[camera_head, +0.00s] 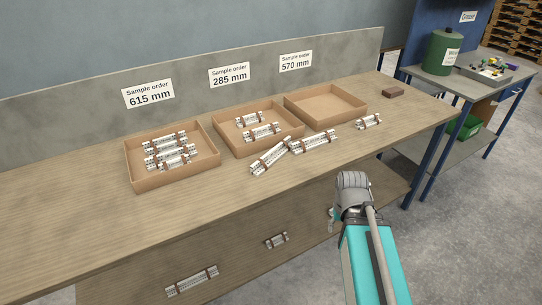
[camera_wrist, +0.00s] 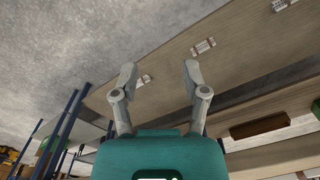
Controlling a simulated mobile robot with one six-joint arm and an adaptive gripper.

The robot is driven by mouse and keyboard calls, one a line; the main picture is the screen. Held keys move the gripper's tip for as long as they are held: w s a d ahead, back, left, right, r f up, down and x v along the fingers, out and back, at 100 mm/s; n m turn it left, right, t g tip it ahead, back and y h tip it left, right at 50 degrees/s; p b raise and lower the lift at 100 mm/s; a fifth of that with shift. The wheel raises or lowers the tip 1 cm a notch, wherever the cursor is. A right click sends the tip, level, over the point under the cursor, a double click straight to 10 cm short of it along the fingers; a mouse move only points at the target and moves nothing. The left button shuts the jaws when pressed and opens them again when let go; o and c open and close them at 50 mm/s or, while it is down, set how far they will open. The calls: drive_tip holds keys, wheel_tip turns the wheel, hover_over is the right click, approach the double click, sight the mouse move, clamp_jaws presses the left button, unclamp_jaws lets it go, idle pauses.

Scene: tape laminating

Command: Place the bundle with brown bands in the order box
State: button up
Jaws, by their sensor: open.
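Several pale bundles of thin marked strips have dark or brownish bands; band colours are hard to tell apart at this size. On the tabletop lie a slanted bundle (camera_head: 270,156), one beside it (camera_head: 313,142), and a short one (camera_head: 368,121) at right. On the lower shelf lie a long bundle (camera_head: 192,281) and a short one (camera_head: 277,240). Bundles on a board also show in the wrist view (camera_wrist: 203,46). Three open cardboard boxes stand at the back: 615 mm (camera_head: 138,178), 285 mm (camera_head: 236,148) and 570 mm (camera_head: 325,106). My gripper (camera_wrist: 160,75) is open and empty, apart from the bundles.
The left and middle boxes hold bundles; the right box looks empty. A small brown block (camera_head: 393,93) lies at the table's right end. The wooden tabletop (camera_head: 60,215) is clear at left. A side table (camera_head: 470,85) with a green canister (camera_head: 440,53) stands beyond a gap.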

drive_tip(key=w+a+r+n+t+h+p, duration=0.1)
drive_tip(key=w+a+r+n+t+p, duration=0.1)
drive_tip(key=w+a+r+n+p, duration=0.7)
drive_tip(key=w+a+r+n+t+h+p, duration=0.1)
drive_tip(key=w+a+r+n+p, duration=0.9)
drive_tip(key=a+n, duration=0.6)
drive_tip(key=w+r+n, duration=0.2)
drive_tip(key=w+n, duration=0.1)
drive_tip(key=n, duration=0.1)
drive_tip(key=shift+w+a+t+h, duration=0.25)
drive_tip(key=shift+a+t+h, duration=0.05)
drive_tip(key=shift+t, duration=0.1)
drive_tip(key=shift+f, duration=0.15)
drive_tip(key=b, duration=0.8)
hover_over(274, 155)
drive_tip(key=s+a, duration=0.1)
drive_tip(key=a, duration=0.1)
wheel_tip(274, 155, down, 8)
drive_tip(key=shift+r, duration=0.1)
